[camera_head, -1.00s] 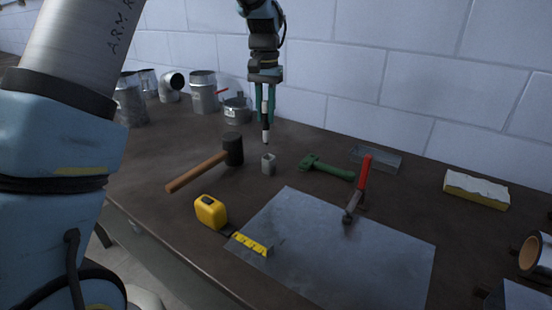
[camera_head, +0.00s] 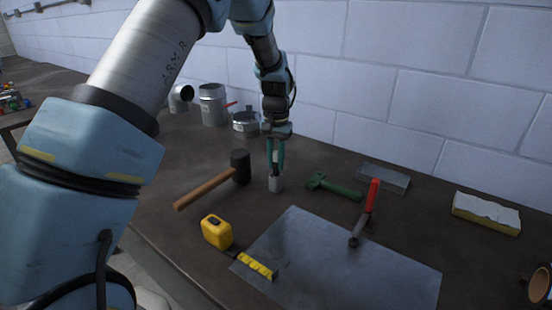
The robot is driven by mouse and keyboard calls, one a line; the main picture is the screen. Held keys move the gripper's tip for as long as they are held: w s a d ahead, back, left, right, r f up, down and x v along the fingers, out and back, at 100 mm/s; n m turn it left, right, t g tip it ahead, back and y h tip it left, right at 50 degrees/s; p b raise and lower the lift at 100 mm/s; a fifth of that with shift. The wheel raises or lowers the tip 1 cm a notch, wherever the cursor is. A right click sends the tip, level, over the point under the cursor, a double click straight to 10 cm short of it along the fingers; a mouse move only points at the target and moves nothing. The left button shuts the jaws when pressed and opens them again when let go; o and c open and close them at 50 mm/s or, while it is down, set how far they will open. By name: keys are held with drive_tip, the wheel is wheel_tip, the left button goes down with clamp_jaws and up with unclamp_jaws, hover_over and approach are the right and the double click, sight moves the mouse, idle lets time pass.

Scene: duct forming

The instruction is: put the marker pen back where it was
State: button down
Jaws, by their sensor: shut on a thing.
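My gripper (camera_head: 275,160) points down and is shut on the white marker pen (camera_head: 275,156), which shows between its fingers. The pen is upright, and its lower end meets the top of a small grey holder (camera_head: 276,184) on the workbench. The pen's lower end appears to be inside the holder, but the depth is hidden. The fingertips are just above the holder.
A mallet (camera_head: 240,167) lies close left of the holder, and a green tool (camera_head: 333,187) lies to its right. A yellow tape measure (camera_head: 216,231) and a sheet of metal (camera_head: 340,262) lie in front. Metal duct pieces (camera_head: 213,104) stand behind left.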

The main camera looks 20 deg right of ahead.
drive_tip(key=shift+f, duration=0.15)
drive_tip(key=c, duration=0.7)
unclamp_jaws()
wheel_tip(320, 180, up, 12)
drive_tip(key=b, duration=0.3)
drive_tip(key=shift+w+r, duration=0.1)
drive_tip(key=shift+r, duration=0.1)
drive_tip(key=s+a+f+n, duration=0.1)
drive_tip(key=a+f+n, duration=0.1)
drive_tip(key=a, duration=0.8)
drive_tip(key=s+a+f+n+t, duration=0.1)
drive_tip(key=a+n, duration=0.1)
drive_tip(key=a, duration=0.7)
drive_tip(key=s+a+f+n, duration=0.2)
drive_tip(key=a, duration=0.8)
drive_tip(key=s+a, duration=0.2)
drive_tip(key=s+a+f+n, duration=0.1)
drive_tip(key=s+a, duration=0.1)
drive_tip(key=a, duration=0.1)
drive_tip(key=s+a+f+n, duration=0.1)
drive_tip(key=s+a, duration=0.1)
drive_tip(key=s, duration=0.1)
drive_tip(key=shift+s+a+f+t, duration=0.1)
drive_tip(key=shift+a+t, duration=0.3)
